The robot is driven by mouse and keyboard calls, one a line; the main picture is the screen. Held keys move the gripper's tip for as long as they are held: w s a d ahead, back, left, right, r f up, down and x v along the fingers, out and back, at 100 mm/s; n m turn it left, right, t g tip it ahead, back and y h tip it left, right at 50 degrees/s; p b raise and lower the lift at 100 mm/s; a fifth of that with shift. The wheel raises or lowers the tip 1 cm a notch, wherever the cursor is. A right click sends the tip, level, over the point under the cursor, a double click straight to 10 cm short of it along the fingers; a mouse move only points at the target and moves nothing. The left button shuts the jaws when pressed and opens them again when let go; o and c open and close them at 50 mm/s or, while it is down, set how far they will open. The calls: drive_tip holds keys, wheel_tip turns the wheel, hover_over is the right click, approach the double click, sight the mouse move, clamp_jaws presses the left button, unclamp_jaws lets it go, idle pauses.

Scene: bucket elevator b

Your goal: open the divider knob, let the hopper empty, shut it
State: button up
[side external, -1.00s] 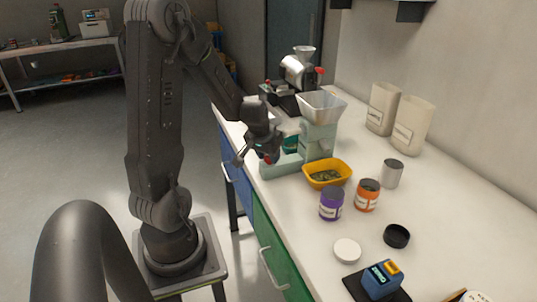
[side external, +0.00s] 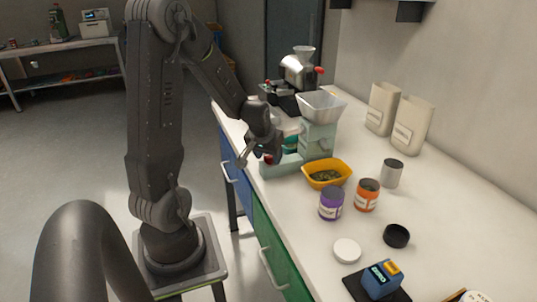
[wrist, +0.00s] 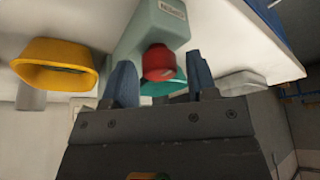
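The divider is a pale green machine (side external: 317,142) with a white hopper (side external: 320,107) on top. I cannot see into the hopper. A yellow tray (side external: 343,177) with green bits in it stands at its front; the tray also shows in the wrist view (wrist: 40,62). The red knob (wrist: 158,62) sits at the end of the machine's low arm (wrist: 160,25). My gripper (wrist: 162,82) is open, with a finger on each side of the knob and gaps between. In the side view my gripper (side external: 257,161) partly hides the knob (side external: 268,159).
A purple jar (side external: 331,204), an orange jar (side external: 367,196) and a grey can (side external: 391,173) stand near the tray. A second machine with a metal drum (side external: 298,72) stands behind. Two beige containers (side external: 383,108) are by the wall. A blue device (side external: 381,280) lies in front.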

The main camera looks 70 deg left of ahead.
drive_tip(key=shift+o, duration=0.5)
drive_tip(key=v, duration=1.4)
drive_tip(key=shift+f, duration=0.1)
drive_tip(key=s+d+r+m+t+h, duration=0.1)
drive_tip(key=d+m, duration=0.3)
drive_tip(key=d, duration=0.7)
drive_tip(key=s+d+r+m+t+h, duration=0.1)
drive_tip(key=s+d+m, duration=0.3)
drive_tip(key=d, duration=0.7)
drive_tip(key=shift+s+r+h, duration=0.35)
drive_tip(key=shift+r+h, duration=0.15)
drive_tip(key=shift+r, duration=0.15)
